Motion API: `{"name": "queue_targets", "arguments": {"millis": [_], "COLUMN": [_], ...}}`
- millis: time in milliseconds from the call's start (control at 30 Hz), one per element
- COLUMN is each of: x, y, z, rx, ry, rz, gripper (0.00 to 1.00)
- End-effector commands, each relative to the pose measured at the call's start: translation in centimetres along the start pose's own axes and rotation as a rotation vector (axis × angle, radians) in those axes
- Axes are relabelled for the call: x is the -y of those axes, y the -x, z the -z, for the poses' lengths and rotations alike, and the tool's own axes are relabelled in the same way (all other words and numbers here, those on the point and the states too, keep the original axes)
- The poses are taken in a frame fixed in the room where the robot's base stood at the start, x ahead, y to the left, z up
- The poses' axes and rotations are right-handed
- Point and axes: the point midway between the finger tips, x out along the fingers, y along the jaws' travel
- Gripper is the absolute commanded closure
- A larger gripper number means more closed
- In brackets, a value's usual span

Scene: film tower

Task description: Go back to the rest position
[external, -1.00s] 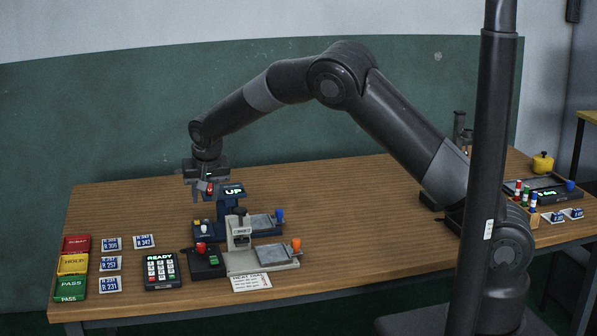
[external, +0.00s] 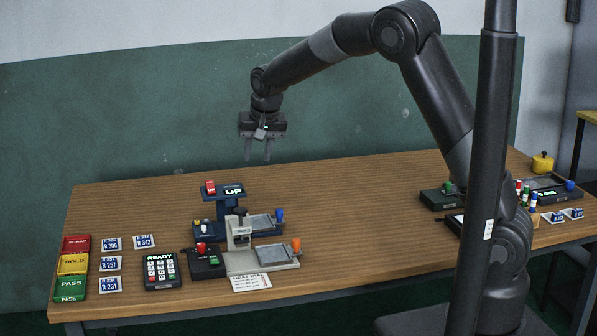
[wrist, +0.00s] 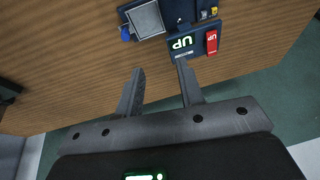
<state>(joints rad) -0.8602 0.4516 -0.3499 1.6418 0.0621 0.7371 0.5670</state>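My gripper (external: 257,156) hangs above the back part of the wooden table in the external view, fingers pointing down. In the wrist view my gripper (wrist: 160,80) shows two fingers apart with nothing between them. The blue machine with a lit "UP" display (external: 233,191) and a red switch (external: 210,187) stands below and to the left of my gripper. The display also shows in the wrist view (wrist: 183,43), just beyond the fingertips, with the red switch (wrist: 211,41) beside it. My gripper touches nothing.
A grey press with an orange knob (external: 262,258) stands in front of the blue machine. A keypad reading "READY" (external: 161,271), plates (external: 109,264) and coloured trays (external: 73,264) lie at left. A dark box (external: 437,198) sits at right. The table's middle is clear.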

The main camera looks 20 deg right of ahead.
Motion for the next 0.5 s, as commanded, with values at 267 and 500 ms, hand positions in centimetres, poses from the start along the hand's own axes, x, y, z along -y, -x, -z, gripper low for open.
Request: {"name": "queue_targets", "arguments": {"millis": [267, 500], "x": [-10.8, -18.6], "y": [8.3, 14.3], "z": [-0.4, -3.5], "rx": [0.005, -0.016], "ry": [-0.036, -0.035], "rz": [0.042, 0.062], "gripper": [0.65, 0.65]}}
